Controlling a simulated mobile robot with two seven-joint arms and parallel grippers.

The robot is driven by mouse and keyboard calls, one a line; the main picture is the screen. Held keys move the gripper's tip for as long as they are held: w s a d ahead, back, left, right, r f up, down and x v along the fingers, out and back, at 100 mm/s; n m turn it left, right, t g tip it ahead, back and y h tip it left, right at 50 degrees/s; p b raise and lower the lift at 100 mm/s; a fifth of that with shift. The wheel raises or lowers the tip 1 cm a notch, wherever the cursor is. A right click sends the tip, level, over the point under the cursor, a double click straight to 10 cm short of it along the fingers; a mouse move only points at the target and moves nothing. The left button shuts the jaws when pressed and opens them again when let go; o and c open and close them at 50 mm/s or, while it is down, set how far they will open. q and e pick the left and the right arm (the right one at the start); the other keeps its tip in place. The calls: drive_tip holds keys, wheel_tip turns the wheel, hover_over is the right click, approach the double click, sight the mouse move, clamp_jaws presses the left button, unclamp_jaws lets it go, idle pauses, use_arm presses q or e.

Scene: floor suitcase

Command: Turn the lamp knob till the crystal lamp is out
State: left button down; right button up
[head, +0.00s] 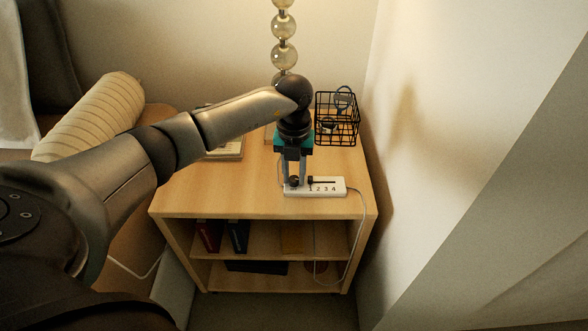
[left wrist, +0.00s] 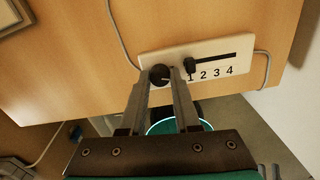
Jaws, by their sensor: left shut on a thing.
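The white control box (head: 329,188) lies on the wooden shelf top near its front edge, marked 1 2 3 4. In the left wrist view the box (left wrist: 208,56) shows a round dark knob (left wrist: 160,75) at its left end and a slider (left wrist: 189,64) at the left of its slot. My left gripper (head: 294,181) points down and is shut on the knob; it also shows in the left wrist view (left wrist: 161,80). The crystal lamp's stem of glass balls (head: 284,27) stands behind my arm; its top is out of frame. Warm light falls on the wall. My right gripper is not in view.
A black wire basket (head: 338,132) stands at the back right of the shelf top. A book (head: 226,152) lies at the left, partly behind my arm. A cable (head: 359,225) hangs from the box at the right. The shelf top's front left is clear.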

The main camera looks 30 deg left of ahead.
use_arm(q)
drive_tip(key=m+p, duration=0.1)
drive_tip(key=m, duration=0.2)
drive_tip(key=shift+r, duration=0.1)
drive_tip(key=shift+m+p, duration=0.35)
drive_tip(key=shift+m, duration=1.25)
drive_tip(key=m+p, duration=0.1)
drive_tip(key=m, duration=0.1)
drive_tip(key=shift+m, duration=0.3)
drive_tip(key=m, duration=0.3)
drive_tip(key=shift+m+p, duration=0.35)
drive_tip(key=shift+m, duration=0.75)
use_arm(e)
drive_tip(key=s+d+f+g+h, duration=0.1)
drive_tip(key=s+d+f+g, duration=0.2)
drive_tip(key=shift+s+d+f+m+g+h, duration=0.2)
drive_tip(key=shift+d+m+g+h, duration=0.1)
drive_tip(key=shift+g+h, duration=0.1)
use_arm(q)
drive_tip(key=shift+m, duration=0.3)
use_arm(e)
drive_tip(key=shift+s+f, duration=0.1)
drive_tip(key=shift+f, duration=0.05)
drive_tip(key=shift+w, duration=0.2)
